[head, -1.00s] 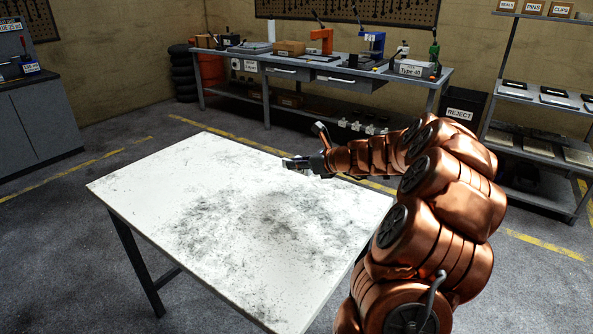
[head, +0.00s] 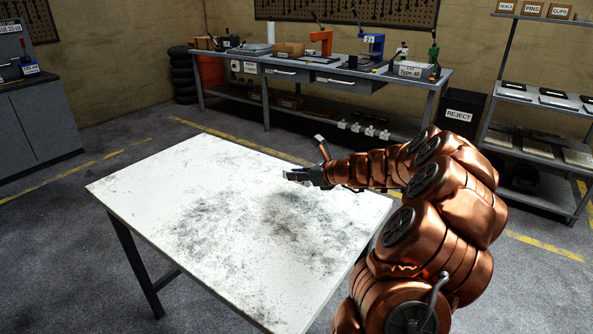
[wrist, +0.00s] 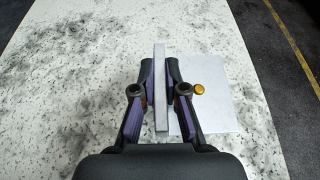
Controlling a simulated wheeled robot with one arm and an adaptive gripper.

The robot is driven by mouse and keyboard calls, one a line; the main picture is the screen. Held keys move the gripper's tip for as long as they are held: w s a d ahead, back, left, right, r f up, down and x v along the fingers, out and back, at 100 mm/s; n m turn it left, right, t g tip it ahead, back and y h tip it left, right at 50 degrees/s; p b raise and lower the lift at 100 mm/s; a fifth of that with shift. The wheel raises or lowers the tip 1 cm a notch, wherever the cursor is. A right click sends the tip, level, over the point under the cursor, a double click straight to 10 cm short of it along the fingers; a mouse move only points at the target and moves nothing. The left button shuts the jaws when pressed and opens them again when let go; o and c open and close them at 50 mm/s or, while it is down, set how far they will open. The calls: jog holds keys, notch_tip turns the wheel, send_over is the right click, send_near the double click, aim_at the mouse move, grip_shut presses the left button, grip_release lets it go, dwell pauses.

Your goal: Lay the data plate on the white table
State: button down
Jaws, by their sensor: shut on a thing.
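My gripper (wrist: 159,85) is shut on the data plate (wrist: 161,95), which shows in the wrist view as a narrow grey strip standing edge-up between the fingers. A pale flat square (wrist: 215,105) lies beside it to the right, with a small brass knob (wrist: 199,89) by the right finger. I cannot tell whether strip and square are one piece. In the head view my gripper (head: 296,174) is over the far right part of the white table (head: 170,170). The plate is too small there to tell if it touches the table.
The rest of the tabletop is bare, with dark smudges. A workbench (head: 345,72) with tools stands behind, a black reject bin (head: 460,112) and shelving (head: 540,100) at the right, and a grey cabinet (head: 35,120) at the left. Floor surrounds the table.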

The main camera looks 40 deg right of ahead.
aim_at(297, 200)
jog(key=shift+f+b, duration=0.9)
jog(key=shift+f, duration=2.2)
jog(key=shift+f, duration=0.2)
jog(key=c, duration=1.1)
grip_release()
jog(key=shift+c, duration=0.2)
jog(key=v, duration=1.2)
jog(key=shift+a, duration=0.1)
